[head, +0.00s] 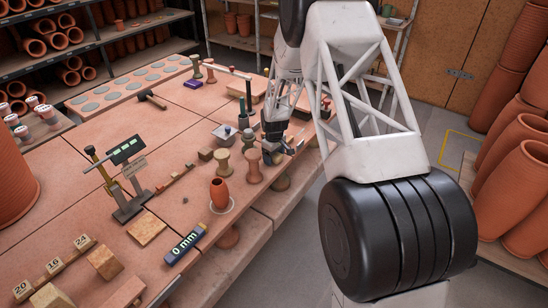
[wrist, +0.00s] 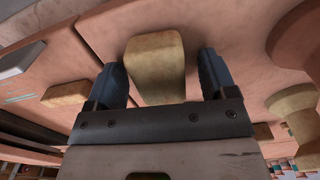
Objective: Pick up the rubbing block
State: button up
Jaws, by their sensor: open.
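My gripper (head: 272,152) is open at the right edge of the tiled table, low over its surface. In the wrist view its two dark blue fingers (wrist: 161,68) stand on either side of a tan block with rounded edges, which looks like the rubbing block (wrist: 154,58). A gap shows between the block and each finger, and the block's near end is hidden behind the gripper body. In the head view I cannot make this block out behind the gripper.
A second tan block (wrist: 66,94) lies left of the gripper. Clay spools (head: 253,167) stand close by, one also at right in the wrist view (wrist: 296,106). Bare table lies left of the scale.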

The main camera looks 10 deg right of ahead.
jog(key=shift+c, duration=0.3)
jog(key=c, duration=1)
jog(key=shift+r, duration=0.2)
jog(key=shift+r, duration=0.85)
jog(key=shift+s+r, duration=0.35)
jog(key=shift+r, duration=0.45)
jog(key=s, duration=0.5)
jog(key=s+r, duration=0.1)
jog(key=s, duration=0.9)
jog(key=shift+s+d+r, duration=0.15)
jog(key=shift+s, duration=0.05)
